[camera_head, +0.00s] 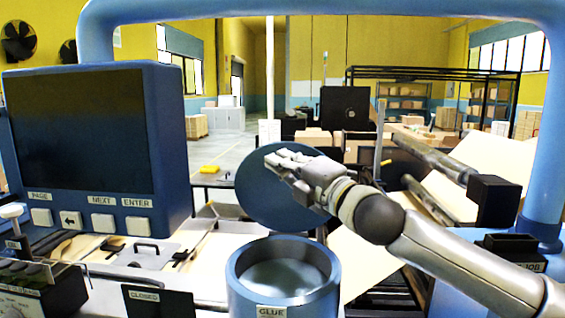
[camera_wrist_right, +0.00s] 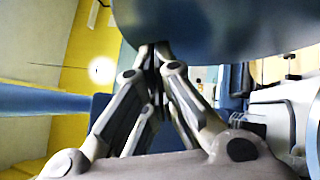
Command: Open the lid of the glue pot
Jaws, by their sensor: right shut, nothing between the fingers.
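The blue glue pot (camera_head: 283,283) stands at the bottom centre of the head view, with a GLUE label on its front. Its mouth is uncovered and pale glue shows inside. The round dark blue lid (camera_head: 262,198) stands raised and upright behind the pot. My left gripper is not seen.
A blue control panel (camera_head: 95,150) with a dark screen and buttons stands at the left. A blue frame (camera_head: 545,130) arches overhead. A black CLOSED plate (camera_head: 160,302) is left of the pot. Kraft paper (camera_head: 505,165) and rollers lie at the right.

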